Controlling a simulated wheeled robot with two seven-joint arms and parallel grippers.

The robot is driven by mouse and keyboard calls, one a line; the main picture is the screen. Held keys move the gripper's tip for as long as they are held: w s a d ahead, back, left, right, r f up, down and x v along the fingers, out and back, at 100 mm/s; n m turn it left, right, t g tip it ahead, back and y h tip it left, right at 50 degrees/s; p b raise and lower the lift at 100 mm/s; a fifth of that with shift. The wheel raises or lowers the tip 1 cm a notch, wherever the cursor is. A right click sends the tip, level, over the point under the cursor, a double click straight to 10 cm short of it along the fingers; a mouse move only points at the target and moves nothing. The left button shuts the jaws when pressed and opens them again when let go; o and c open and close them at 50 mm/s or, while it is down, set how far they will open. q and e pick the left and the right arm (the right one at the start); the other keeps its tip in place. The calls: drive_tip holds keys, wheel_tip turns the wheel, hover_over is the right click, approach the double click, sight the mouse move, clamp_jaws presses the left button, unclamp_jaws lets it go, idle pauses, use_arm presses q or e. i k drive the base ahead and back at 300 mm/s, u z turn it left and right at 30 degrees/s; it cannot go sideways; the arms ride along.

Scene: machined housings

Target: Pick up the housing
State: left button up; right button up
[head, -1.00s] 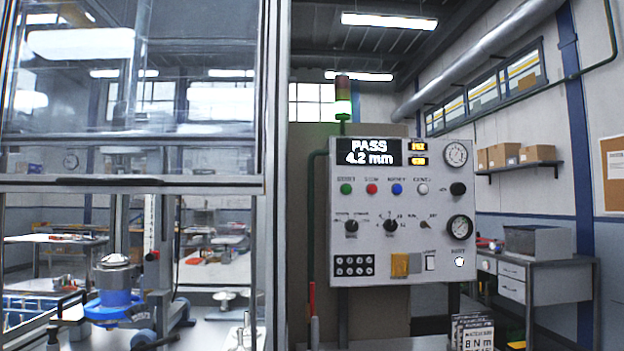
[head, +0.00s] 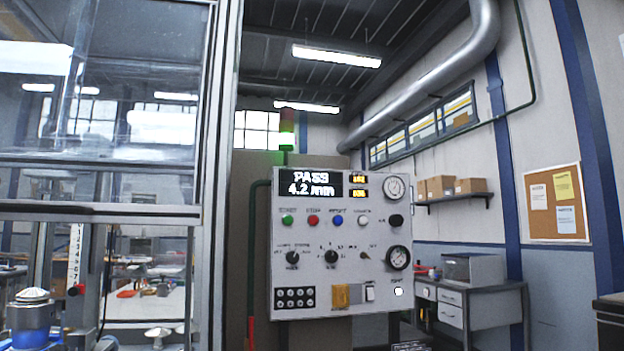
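A metal housing (head: 32,296) with a domed silver top sits on a blue holder (head: 30,321) at the lower left of the head view, behind the frame of a clear-windowed enclosure. Its lower part is cut off by the picture's bottom edge. Neither of my grippers shows in the head view.
A grey control panel (head: 300,222) stands in the middle, its display reading PASS 4.2 mm, with a green-lit signal tower (head: 287,140) behind. The raised enclosure window (head: 100,120) fills the upper left. A workbench (head: 470,300) stands at the right.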

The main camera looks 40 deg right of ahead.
sight(29, 318)
drive_tip(key=z, duration=0.05)
drive_tip(key=k, duration=1.15)
drive_tip(key=u, duration=1.5)
drive_tip(key=i, duration=2.85)
drive_tip(key=z, duration=0.95)
